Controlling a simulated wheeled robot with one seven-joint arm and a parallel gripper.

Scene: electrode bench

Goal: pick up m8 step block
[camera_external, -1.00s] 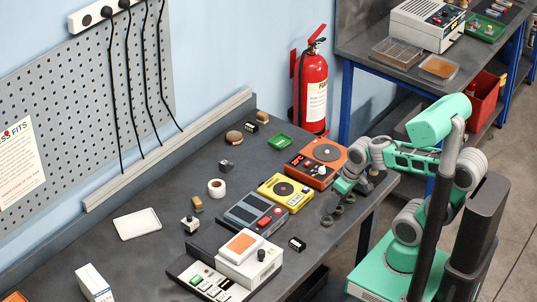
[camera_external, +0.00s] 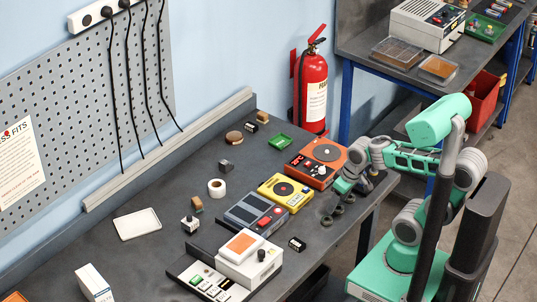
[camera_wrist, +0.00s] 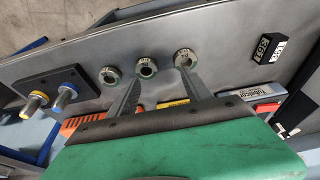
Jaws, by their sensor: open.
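A small black block with white markings (camera_external: 297,243) lies near the front edge of the bench, right of the white unit. It also shows at the upper right of the wrist view (camera_wrist: 262,52). Its lettering is too small to read, so I cannot confirm that it is the m8 step block. Other small dark blocks lie farther back, one in mid-bench (camera_external: 226,165) and one by the wall (camera_external: 250,126). My gripper (camera_wrist: 160,77) is open and empty, its fingers pointing at the grey rings, apart from the black block. In the external view my gripper is at the bench's right end.
A dark plate with yellow and blue posts (camera_wrist: 50,92) is left in the wrist view. Orange (camera_external: 320,160), yellow (camera_external: 286,190) and grey (camera_external: 255,212) units line the bench. Mid-bench has free room.

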